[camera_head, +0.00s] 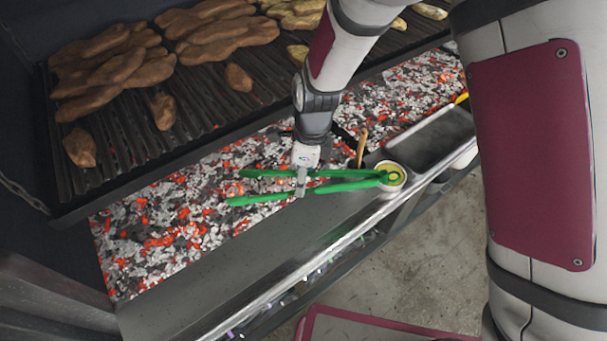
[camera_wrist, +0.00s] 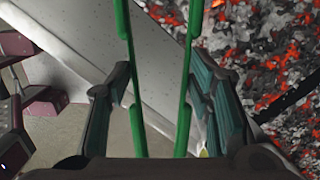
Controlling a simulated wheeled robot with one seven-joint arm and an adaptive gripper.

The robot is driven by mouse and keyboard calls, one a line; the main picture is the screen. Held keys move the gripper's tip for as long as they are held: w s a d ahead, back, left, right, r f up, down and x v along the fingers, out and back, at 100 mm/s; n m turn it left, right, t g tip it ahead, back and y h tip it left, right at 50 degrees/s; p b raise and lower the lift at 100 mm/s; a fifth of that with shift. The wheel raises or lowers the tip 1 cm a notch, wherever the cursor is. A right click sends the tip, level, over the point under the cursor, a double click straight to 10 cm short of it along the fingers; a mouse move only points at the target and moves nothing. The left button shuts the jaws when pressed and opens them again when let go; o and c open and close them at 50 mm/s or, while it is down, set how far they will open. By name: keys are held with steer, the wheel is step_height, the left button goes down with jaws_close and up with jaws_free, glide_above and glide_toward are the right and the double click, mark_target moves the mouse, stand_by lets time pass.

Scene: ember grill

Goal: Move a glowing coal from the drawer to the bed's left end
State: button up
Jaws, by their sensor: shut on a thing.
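My gripper (camera_head: 302,181) is shut on green tongs (camera_head: 345,186) over the front edge of the coal bed (camera_head: 150,235). The tongs point left, their two arms spread apart, with the hinge end at the right. In the wrist view the tongs (camera_wrist: 186,100) run between the teal finger pads of my gripper (camera_wrist: 163,80). I cannot make out a coal held between the tong tips. The bed holds grey-white and glowing orange coals, and its left end is uncovered. I cannot clearly make out the drawer.
A grill grate (camera_head: 200,110) with brown food lies behind and above the bed. A flat metal ledge (camera_head: 215,275) runs along the front. A small cup (camera_head: 397,168) with yellow contents is close to the tongs' hinge. A dark tray (camera_head: 440,135) is at the right.

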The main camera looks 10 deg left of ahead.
steer(key=d+r+p, duration=0.2)
steer(key=d, duration=0.4)
steer(key=shift+d, duration=0.3)
steer(key=shift+w, duration=0.15)
steer(key=shift+c, duration=0.5)
jaws_close()
